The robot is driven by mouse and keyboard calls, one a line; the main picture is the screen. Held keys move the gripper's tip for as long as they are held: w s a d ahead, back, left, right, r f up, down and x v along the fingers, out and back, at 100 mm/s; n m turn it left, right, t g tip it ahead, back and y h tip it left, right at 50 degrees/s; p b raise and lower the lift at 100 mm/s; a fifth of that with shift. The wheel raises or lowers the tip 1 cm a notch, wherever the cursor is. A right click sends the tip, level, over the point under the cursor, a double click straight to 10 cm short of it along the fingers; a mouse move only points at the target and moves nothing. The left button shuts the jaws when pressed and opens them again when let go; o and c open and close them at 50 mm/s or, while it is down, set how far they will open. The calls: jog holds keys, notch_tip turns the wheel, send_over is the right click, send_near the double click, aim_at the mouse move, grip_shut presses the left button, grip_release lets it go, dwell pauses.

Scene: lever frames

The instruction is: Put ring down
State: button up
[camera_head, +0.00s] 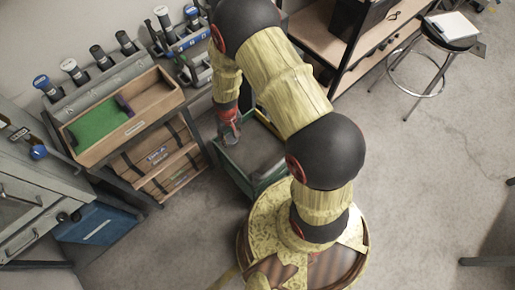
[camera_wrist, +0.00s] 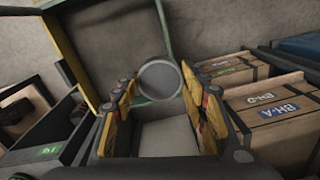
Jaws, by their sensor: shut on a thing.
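My gripper (camera_wrist: 160,86) is shut on a grey round ring (camera_wrist: 160,99), which shows between the two yellow-and-black fingertips in the wrist view. In the head view my gripper (camera_head: 229,131) points down over the left rear part of a green-rimmed bin (camera_head: 239,181). The ring cannot be made out clearly there. The bin's green rim (camera_wrist: 168,28) also shows behind the ring in the wrist view. I cannot tell how far the ring is from the bin's floor.
Left of the bin stands a shelf with a wooden tray (camera_head: 88,163) on top and wooden boxes (camera_head: 150,152) below. Several tools stand in a rack behind the tray. A stool (camera_head: 450,42) stands at the upper right.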

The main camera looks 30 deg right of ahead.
jog(key=s+f+b, duration=0.2)
jog(key=s+f, duration=0.7)
jog(key=f, duration=0.3)
jog(key=b, duration=0.4)
send_over(259, 153)
jog(key=f, duration=0.6)
jog(key=a+f, duration=0.1)
jog(key=f, duration=0.2)
jog(key=shift+s, duration=0.2)
jog(key=shift+d+f, duration=0.15)
jog(key=shift+d, duration=0.05)
jog(key=shift+w+d+f+b, duration=0.1)
jog(key=shift+f+b, duration=0.35)
jog(key=shift+f, duration=0.4)
jog(key=shift+w+d+f+b, duration=0.1)
jog(key=shift+f+b, duration=0.3)
jog(key=shift+f, duration=0.45)
jog(key=shift+f, duration=0.1)
jog(key=shift+f, duration=0.1)
jog(key=o, duration=1.3)
